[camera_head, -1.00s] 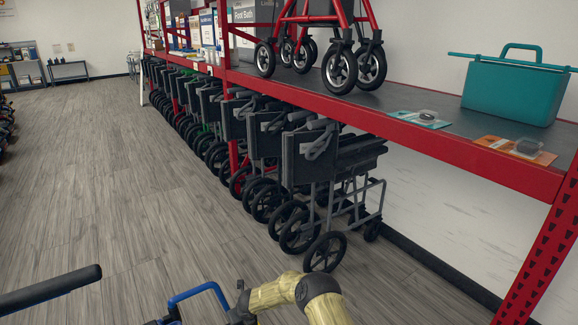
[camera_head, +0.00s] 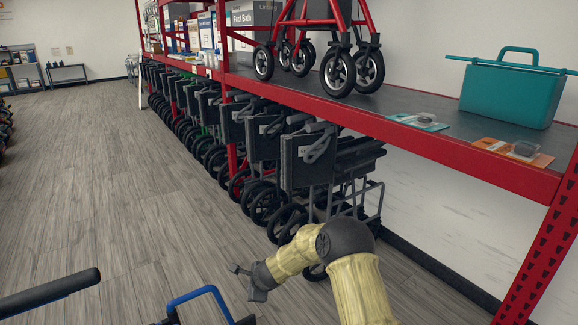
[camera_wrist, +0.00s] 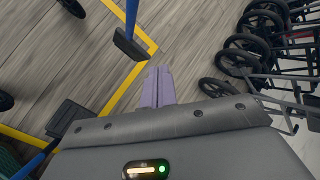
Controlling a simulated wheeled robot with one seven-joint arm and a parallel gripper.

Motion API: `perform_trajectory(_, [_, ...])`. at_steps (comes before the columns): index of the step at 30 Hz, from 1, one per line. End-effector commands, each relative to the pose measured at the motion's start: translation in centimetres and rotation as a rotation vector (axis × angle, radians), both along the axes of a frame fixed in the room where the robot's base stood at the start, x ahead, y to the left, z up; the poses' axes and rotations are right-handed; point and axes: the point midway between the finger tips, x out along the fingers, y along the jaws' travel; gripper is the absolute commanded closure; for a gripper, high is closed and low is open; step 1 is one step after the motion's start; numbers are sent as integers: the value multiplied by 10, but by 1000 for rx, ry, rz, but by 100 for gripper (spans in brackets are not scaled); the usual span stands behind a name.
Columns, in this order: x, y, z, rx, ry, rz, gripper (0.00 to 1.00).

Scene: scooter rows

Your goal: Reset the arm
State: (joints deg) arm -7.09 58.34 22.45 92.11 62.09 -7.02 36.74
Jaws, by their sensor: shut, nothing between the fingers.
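My gripper (camera_head: 244,282) is at the lower middle of the head view, at the end of my bent, yellow-covered arm. It hangs above the wood floor, in front of the row of folded wheelchairs. In the wrist view the two purple-grey fingers (camera_wrist: 158,87) are together and hold nothing.
Folded wheelchairs (camera_head: 308,160) stand under the red shelf (camera_head: 450,152) close to my arm. The shelf bears a red-framed walker (camera_head: 325,40), a teal basket (camera_head: 510,92) and small packs. A blue frame (camera_head: 200,293) is at the lower left. The aisle floor (camera_head: 110,200) is clear.

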Motion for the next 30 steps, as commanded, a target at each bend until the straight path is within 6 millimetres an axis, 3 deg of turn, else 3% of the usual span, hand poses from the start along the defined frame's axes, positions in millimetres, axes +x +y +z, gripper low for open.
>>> perform_trajectory(1, [-6,-11,18,-47,-33,75,100])
perform_trajectory(6, [-36,-50,62,-213,-112,329,100])
perform_trajectory(15, [-114,-132,122,-498,-164,736,100])
perform_trajectory(24, [-216,-212,159,-723,-123,1094,100])
perform_trajectory(30, [-269,-244,169,-799,-84,1251,100])
